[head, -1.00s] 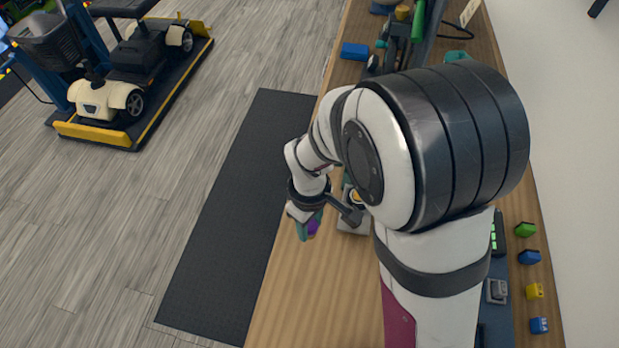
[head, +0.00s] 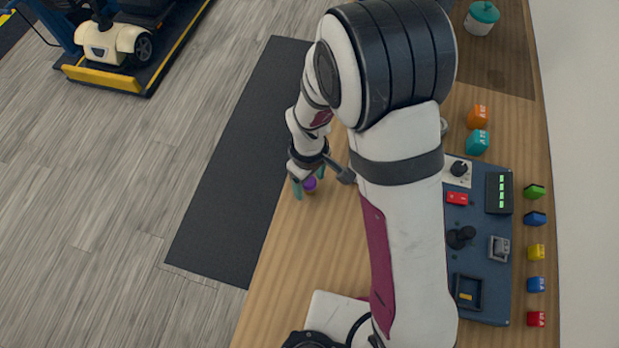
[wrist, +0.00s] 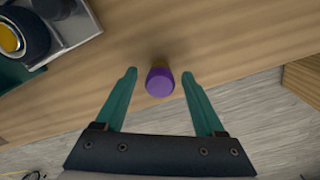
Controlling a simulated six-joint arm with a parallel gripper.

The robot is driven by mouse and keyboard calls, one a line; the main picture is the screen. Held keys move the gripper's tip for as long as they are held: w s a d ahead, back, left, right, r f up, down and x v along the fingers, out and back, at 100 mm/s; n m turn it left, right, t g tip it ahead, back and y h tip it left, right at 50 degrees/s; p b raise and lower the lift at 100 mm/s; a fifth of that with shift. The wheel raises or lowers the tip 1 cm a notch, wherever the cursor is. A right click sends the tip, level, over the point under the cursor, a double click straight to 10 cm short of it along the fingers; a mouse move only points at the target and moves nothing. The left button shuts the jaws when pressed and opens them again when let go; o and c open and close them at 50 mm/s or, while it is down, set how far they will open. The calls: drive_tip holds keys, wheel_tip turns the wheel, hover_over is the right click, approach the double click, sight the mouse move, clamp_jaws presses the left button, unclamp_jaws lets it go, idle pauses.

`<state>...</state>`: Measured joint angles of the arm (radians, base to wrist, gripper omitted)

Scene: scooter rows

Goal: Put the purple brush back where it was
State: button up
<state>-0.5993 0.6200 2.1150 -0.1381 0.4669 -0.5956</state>
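The purple brush shows as a small rounded purple piece in the head view (head: 310,184) and the wrist view (wrist: 160,82). It is over the wooden bench near its left edge. My gripper (wrist: 160,74) has its two teal fingers spread on either side of the purple piece. In the wrist view a gap shows between the piece and each finger. The rest of the brush is hidden beneath its purple end, and I cannot tell whether it stands on the wood. In the head view my arm covers part of the bench beside the gripper (head: 310,188).
A grey tray (wrist: 80,22) with a dark, yellow-centred round item is at the wrist view's upper left. A blue control panel (head: 485,270) and several coloured blocks (head: 536,252) line the bench's right side. A dark mat (head: 235,165) lies on the floor to the left.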

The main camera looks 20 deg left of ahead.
sight(309, 182)
drive_tip(key=shift+r, duration=0.1)
